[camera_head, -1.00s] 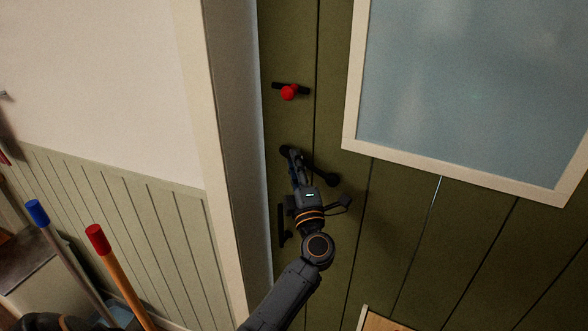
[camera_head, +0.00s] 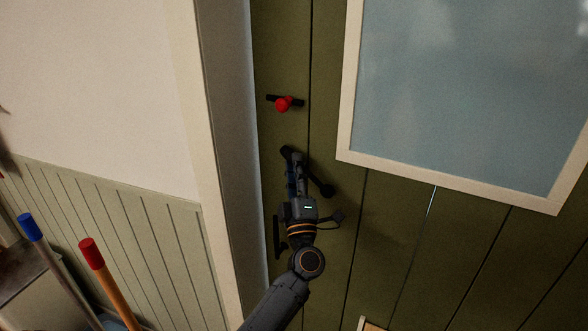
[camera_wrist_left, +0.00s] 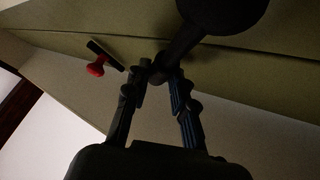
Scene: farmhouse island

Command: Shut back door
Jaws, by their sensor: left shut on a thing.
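The back door (camera_head: 385,225) is dark green planks with a large pale window (camera_head: 455,90). A red knob on a black bar (camera_head: 283,104) sits near its left edge. Below it is a black door handle (camera_head: 325,189); in the left wrist view its round dark end (camera_wrist_left: 222,10) fills the top. My left gripper (camera_head: 298,162) is at the handle, with its fingers (camera_wrist_left: 160,85) shut on the handle's stem. The fingers partly hide the handle in the head view. My right gripper is not in view.
A cream door frame (camera_head: 225,150) stands just left of the door edge, beside a white wall with green panelling (camera_head: 120,220). Two poles, one blue-tipped (camera_head: 30,228) and one red-tipped (camera_head: 92,253), lean at the lower left.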

